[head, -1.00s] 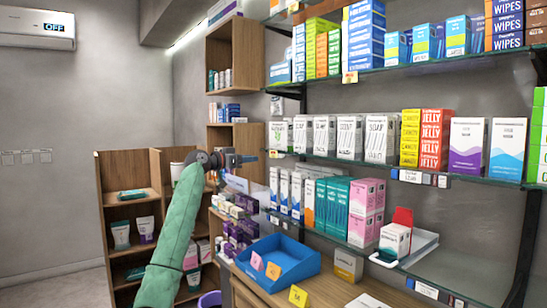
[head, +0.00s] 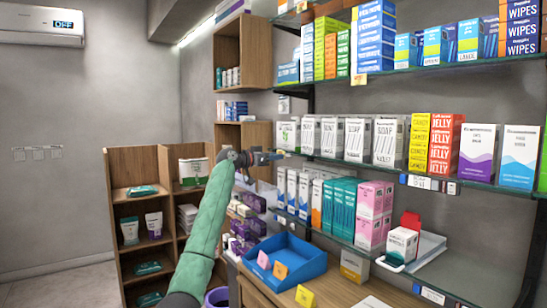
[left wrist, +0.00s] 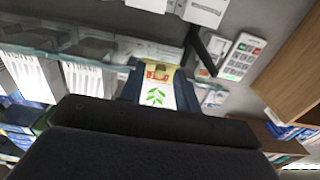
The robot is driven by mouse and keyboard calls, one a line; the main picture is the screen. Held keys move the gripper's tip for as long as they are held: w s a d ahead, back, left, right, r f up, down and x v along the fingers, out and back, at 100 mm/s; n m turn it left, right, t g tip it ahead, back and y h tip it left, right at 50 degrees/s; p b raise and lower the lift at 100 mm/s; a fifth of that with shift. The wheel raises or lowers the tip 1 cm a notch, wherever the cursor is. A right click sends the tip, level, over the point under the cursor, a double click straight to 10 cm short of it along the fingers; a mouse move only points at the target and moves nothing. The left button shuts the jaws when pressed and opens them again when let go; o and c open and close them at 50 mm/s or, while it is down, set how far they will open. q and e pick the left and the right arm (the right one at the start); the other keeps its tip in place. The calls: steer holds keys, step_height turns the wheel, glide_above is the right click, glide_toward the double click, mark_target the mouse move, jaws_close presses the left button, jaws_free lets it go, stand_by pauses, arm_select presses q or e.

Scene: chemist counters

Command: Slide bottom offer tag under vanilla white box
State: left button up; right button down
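A yellow offer tag (head: 280,153) sits at the left end of the middle shelf's front edge. My left gripper (head: 273,156) is right at it. In the left wrist view, its dark fingers stand on either side of a yellow and red tag (left wrist: 158,72); whether they press on it is unclear. A white box with green leaves (head: 288,134) stands just above the tag; its leaf print also shows between the fingers (left wrist: 158,97). White boxes (head: 356,139) continue to the right, behind clear dividers. The name vanilla is not legible. My right gripper is out of view.
The lower shelf (head: 340,238) holds pink and teal boxes. A blue tray (head: 302,258) and the wooden counter (head: 335,290) lie below. A dark bracket (left wrist: 192,50) stands near the fingers.

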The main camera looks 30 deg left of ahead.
arm_select(q)
jaws_close()
steer(key=shift+s, duration=0.1)
